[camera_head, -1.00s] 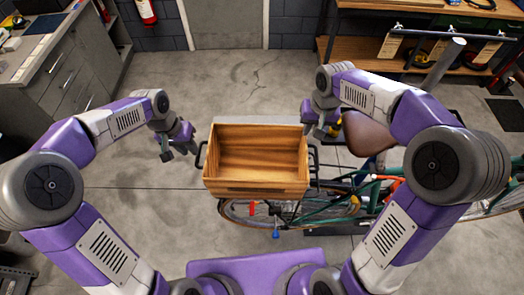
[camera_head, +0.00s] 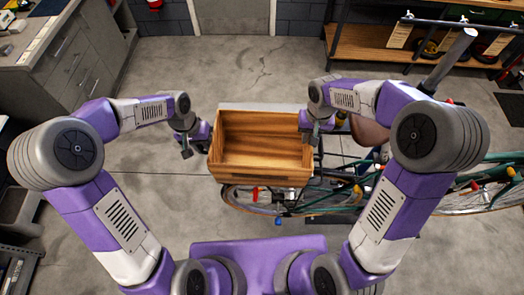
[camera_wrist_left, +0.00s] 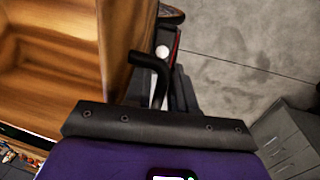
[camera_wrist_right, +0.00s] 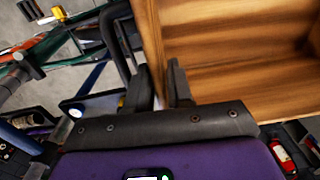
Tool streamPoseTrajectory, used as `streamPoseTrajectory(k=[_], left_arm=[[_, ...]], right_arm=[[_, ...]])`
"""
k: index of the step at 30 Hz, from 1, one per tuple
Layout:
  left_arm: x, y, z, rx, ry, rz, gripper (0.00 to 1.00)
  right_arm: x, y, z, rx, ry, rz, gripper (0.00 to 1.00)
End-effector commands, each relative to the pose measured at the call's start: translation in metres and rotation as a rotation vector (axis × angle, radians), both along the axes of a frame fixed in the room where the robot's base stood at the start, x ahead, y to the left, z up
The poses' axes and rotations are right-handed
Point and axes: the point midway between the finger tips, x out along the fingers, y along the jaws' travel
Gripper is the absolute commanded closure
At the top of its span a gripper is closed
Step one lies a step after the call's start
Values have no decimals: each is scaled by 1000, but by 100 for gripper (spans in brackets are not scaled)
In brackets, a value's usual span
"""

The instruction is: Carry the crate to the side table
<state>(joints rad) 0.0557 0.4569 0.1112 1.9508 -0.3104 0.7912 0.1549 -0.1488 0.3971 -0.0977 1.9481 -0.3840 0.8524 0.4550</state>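The open wooden crate (camera_head: 262,174) sits upright in the middle of the head view, on a grey support (camera_head: 262,106) mostly hidden beneath it. My left gripper (camera_head: 195,150) is at its left side; the left wrist view shows a black crate handle (camera_wrist_left: 148,62) close by the fingers, with no clear grip. My right gripper (camera_head: 312,135) is at the crate's right side. In the right wrist view its fingers (camera_wrist_right: 163,88) are apart near the crate wall (camera_wrist_right: 150,40), beside the other black handle (camera_wrist_right: 113,40). I cannot tell which surface is the side table.
A grey drawer cabinet (camera_head: 75,62) is at upper left and a wooden shelf bench (camera_head: 375,46) at upper right. Open concrete floor (camera_head: 225,65) lies beyond the crate.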

Motion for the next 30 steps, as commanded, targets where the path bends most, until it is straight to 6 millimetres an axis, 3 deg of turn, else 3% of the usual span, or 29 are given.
streamPoseTrajectory(k=[4, 13, 18, 30], left_arm=[[-1, -2, -10, -1, 1, 2, 75], [0, -2, -12, -1, -1, 1, 75], [0, -2, -12, -1, -1, 1, 100], [0, -2, -11, -1, -1, 1, 100]], right_arm=[[0, 0, -10, 0, 1, 0, 79], [0, 0, -12, 1, -1, 0, 79], [0, 0, -12, 1, -1, 0, 100], [0, 0, -12, 1, -1, 0, 100]])
